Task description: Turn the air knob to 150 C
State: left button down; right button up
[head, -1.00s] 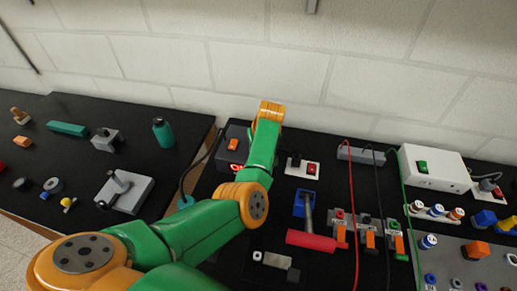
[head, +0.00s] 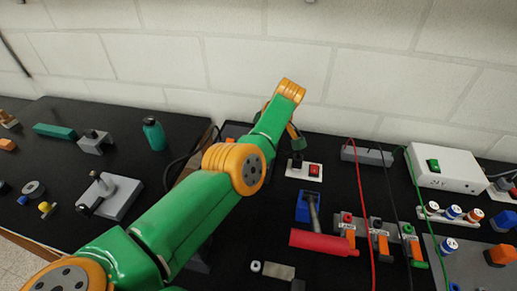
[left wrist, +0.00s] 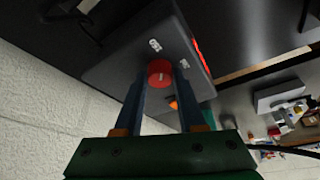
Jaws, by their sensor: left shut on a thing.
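A dark grey box-shaped station (left wrist: 122,68) fills the upper middle of the left wrist view, with white labels on its face and a lit red display (left wrist: 199,52) on one edge. A round red knob (left wrist: 160,70) stands out from that face. My left gripper (left wrist: 160,82) has one finger on each side of the knob and is shut on it. The knob's pointer and the label wording are too small to read. In the head view my left arm hides most of the station and the knob. My right gripper is not in view.
Cables hang nearby, and a wall closes the back.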

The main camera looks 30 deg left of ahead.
pick_arm(q)
jog(key=shift+r, duration=0.1)
dwell(0.3)
jog(key=c, duration=0.5)
grip_release()
jog(key=v, duration=0.7)
jog(key=shift+b, duration=0.45)
jog(key=shift+w+a, duration=0.1)
